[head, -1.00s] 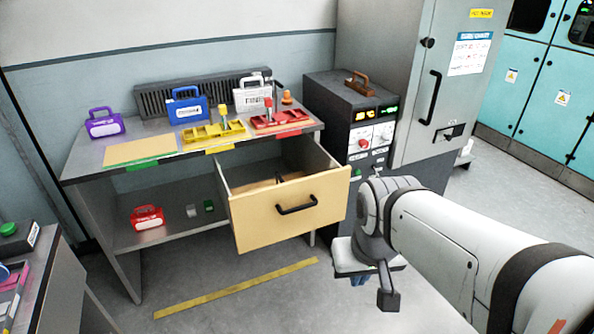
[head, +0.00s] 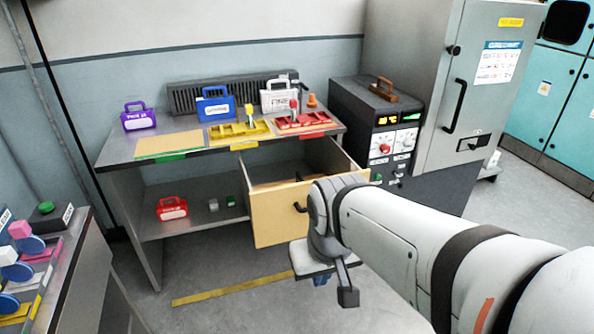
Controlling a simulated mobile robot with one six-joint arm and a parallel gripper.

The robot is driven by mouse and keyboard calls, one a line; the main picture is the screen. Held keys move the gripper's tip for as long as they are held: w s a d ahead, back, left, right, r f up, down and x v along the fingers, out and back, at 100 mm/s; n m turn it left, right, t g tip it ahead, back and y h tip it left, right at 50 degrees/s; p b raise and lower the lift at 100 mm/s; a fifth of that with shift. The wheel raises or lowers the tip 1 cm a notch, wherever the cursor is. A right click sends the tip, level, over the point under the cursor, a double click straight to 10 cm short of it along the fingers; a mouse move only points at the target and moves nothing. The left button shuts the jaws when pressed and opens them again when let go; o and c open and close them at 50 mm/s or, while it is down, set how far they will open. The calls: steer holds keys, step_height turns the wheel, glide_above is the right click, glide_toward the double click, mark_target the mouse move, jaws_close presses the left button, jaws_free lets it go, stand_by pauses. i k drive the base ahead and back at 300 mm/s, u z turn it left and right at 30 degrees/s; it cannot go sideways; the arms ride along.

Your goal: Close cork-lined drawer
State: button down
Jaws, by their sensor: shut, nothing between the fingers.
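The drawer (head: 276,217) stands pulled out from under the right part of the grey workbench. It has a pale wood front, and some brown lining (head: 272,184) shows inside. Its black handle (head: 300,208) is partly hidden behind my arm. The right part of the drawer front is also covered by my arm.
The workbench (head: 120,150) holds a purple, a blue and a white case plus yellow and red trays. A red case (head: 172,208) sits on its lower shelf. A dark cabinet (head: 350,122) stands right of the drawer. A side table (head: 75,262) is at left. Floor before the bench is clear.

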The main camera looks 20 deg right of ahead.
mark_target(277, 213)
steer(key=z, duration=0.05)
steer(key=i, duration=1)
steer(key=u, duration=0.05)
